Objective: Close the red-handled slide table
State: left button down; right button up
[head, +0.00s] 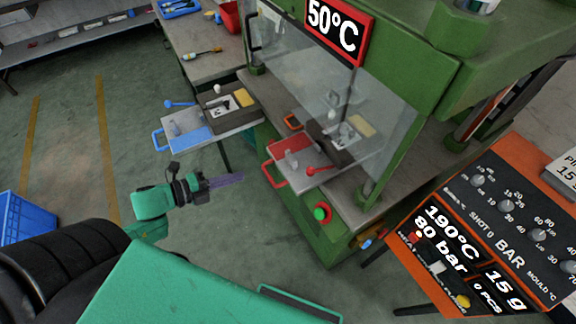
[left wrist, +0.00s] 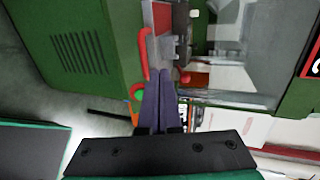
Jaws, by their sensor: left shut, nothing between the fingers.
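The red-handled slide table (head: 317,157) sticks out of the front of the green moulding machine, with a red plate and a red-knobbed lever on it. Its red handle (head: 272,177) faces my left arm. The handle also shows in the left wrist view (left wrist: 144,58), just beyond my fingertips. My left gripper (head: 241,177) is shut and empty, in the air to the left of the handle, with a gap between them in the head view. Its purple fingers lie together in the left wrist view (left wrist: 161,74). My right gripper is not in view.
A blue-handled slide table (head: 198,138) stands out to the left of the red one. A clear guard (head: 335,90) covers the machine's front. A green button (head: 321,213) sits below the red table. An orange control panel (head: 480,235) stands at the right. Open floor lies left.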

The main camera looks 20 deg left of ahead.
pick_arm(q)
send_near(288, 159)
jog(key=shift+h, duration=0.3)
jog(key=x, duration=0.6)
jog(key=shift+w+f, duration=0.25)
jog(key=shift+f, duration=0.05)
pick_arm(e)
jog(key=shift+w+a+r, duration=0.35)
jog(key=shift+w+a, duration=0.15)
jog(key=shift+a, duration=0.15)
pick_arm(q)
jog(key=shift+w+d, duration=0.1)
